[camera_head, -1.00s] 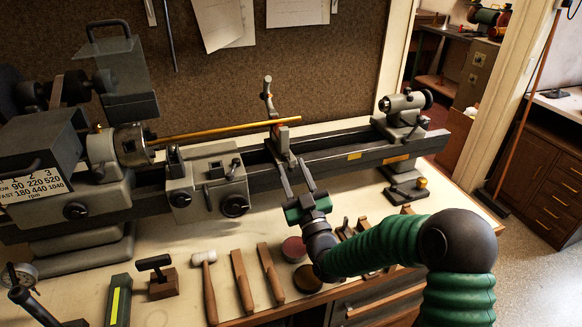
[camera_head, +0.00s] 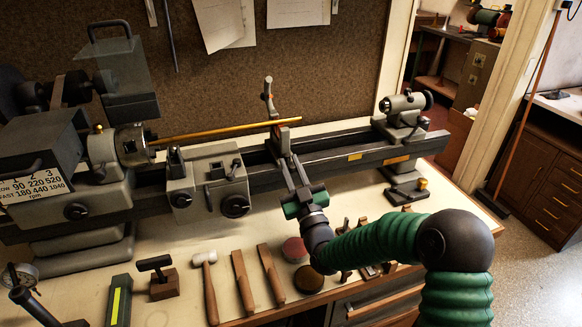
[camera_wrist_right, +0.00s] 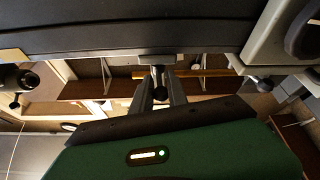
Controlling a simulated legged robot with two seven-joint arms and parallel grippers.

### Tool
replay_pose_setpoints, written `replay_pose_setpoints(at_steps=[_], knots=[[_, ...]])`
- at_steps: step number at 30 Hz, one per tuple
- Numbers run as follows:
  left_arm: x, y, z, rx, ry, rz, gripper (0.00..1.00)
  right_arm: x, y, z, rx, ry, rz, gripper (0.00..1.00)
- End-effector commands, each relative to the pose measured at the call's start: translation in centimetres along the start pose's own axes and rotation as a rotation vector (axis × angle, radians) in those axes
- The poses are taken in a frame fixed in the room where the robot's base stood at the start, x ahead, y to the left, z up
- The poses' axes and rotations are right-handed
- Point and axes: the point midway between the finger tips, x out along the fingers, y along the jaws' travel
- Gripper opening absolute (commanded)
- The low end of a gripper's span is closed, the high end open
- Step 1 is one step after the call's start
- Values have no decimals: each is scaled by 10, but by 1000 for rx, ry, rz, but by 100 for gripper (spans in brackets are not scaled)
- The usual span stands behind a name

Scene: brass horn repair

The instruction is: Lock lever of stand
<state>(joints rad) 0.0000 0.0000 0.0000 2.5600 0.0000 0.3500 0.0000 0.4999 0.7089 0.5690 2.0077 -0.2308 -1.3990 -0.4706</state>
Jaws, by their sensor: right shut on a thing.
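The stand (camera_head: 282,139) sits on the lathe bed, with a tilted upright post (camera_head: 267,92) at its top. A long brass tube (camera_head: 215,131) runs from the chuck (camera_head: 131,146) to the stand. My right gripper (camera_head: 292,162) is at the stand's lower front, by the front of the bed. In the right wrist view its two fingers (camera_wrist_right: 158,88) close around a small dark lever (camera_wrist_right: 158,72) below the bed's edge. The fingers hide most of the lever in the head view. My left gripper is not in view.
The carriage (camera_head: 208,180) stands left of my gripper and the tailstock (camera_head: 402,115) to the right, both on the bed (camera_head: 340,152). A mallet (camera_head: 207,280), wooden tools (camera_head: 270,275) and round tins (camera_head: 308,279) lie on the bench in front.

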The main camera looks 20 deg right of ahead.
Motion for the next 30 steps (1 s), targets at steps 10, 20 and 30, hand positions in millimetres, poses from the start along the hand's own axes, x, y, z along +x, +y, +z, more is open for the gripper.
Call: replay_pose_setpoints(at_steps=[10,20,30], knots=[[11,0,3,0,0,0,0,-1,6,3,40,25,-107,0],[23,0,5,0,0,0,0,1,17,6,132,70,-328,0],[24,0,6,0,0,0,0,5,24,8,207,107,-502,0]])
